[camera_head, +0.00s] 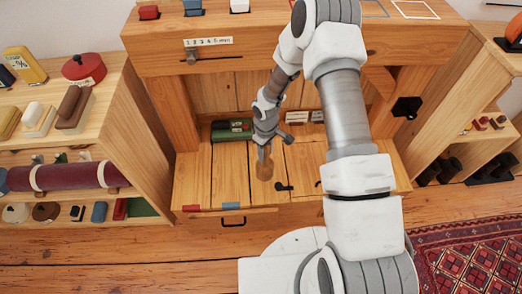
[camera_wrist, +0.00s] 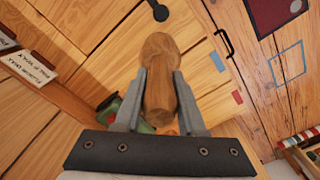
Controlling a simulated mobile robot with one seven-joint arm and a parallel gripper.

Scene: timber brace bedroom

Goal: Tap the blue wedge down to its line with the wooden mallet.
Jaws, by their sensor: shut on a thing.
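My gripper (camera_head: 264,152) is low over the front middle of the timber bench. In the wrist view my gripper (camera_wrist: 158,80) is shut on a rounded brown wooden piece, seemingly the wooden mallet (camera_wrist: 158,60); it also shows in the head view (camera_head: 264,171). Its full shape is partly hidden by the fingers. A blue block (camera_head: 193,6), possibly the blue wedge, stands on the bench's upper ledge at the top edge of the head view, between a red block (camera_head: 149,12) and a white block (camera_head: 239,6). I cannot make out its line.
A number strip (camera_head: 208,42) and slider are on the upper ledge's front. A green object (camera_head: 231,129) lies behind my gripper. Flat red (camera_head: 191,208) and blue (camera_head: 231,206) strips mark the bench's front edge.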

